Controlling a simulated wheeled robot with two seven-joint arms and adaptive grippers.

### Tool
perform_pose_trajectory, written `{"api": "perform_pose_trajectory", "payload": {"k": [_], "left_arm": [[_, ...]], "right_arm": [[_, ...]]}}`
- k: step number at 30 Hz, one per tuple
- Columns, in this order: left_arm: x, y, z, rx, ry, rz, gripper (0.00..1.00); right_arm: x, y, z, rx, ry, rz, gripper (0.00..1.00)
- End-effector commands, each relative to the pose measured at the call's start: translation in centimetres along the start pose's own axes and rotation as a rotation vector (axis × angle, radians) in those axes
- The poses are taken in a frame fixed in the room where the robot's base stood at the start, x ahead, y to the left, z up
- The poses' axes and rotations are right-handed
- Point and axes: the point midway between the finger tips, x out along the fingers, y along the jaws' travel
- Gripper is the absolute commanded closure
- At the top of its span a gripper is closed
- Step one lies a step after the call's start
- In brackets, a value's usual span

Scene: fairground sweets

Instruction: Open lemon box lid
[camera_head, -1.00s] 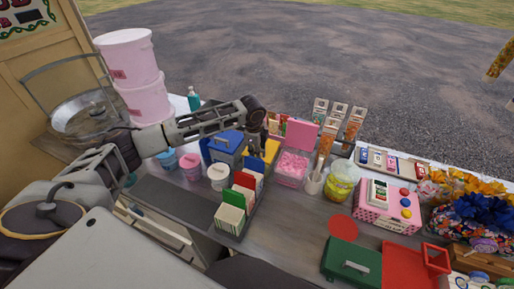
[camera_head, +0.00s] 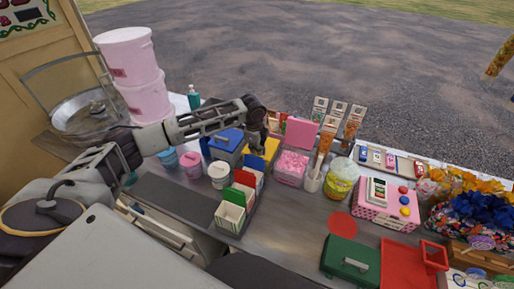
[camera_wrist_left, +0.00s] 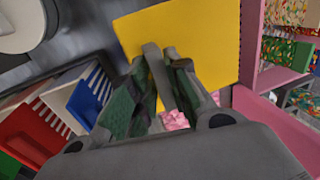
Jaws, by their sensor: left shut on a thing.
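The lemon box shows as a yellow lid (camera_head: 269,150) in the middle of the counter in the head view, partly hidden by my left gripper (camera_head: 257,143). In the left wrist view the flat yellow lid (camera_wrist_left: 205,35) fills the upper middle. Its grey bar handle (camera_wrist_left: 157,72) stands between the fingers of my left gripper (camera_wrist_left: 160,85), which is shut on it. The lid's near part and the box under it are mostly hidden, so I cannot tell whether the lid is raised. My right gripper is not in view.
A blue-lidded box (camera_head: 226,139) stands left of the yellow lid. An open box of pink sweets (camera_head: 291,167) with its pink lid (camera_head: 300,132) up stands close on the right. A yellow-labelled jar (camera_head: 342,181) stands further right.

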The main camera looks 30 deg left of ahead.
Motion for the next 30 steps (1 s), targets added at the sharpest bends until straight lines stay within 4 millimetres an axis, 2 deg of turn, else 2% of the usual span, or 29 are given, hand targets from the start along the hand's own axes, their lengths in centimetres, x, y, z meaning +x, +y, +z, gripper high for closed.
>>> {"api": "perform_pose_trajectory", "payload": {"k": [1, 12, 30], "left_arm": [[-0.7, -0.6, 0.0, -0.002, 0.001, -0.010, 0.90], [-2.4, -2.2, 0.1, -0.004, 0.001, -0.014, 0.82], [-2.7, -2.8, 0.1, -0.003, 0.000, -0.013, 0.77]], "right_arm": [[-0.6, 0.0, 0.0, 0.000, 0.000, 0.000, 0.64], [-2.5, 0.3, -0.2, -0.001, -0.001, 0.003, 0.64], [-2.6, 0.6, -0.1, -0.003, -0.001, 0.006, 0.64]]}}
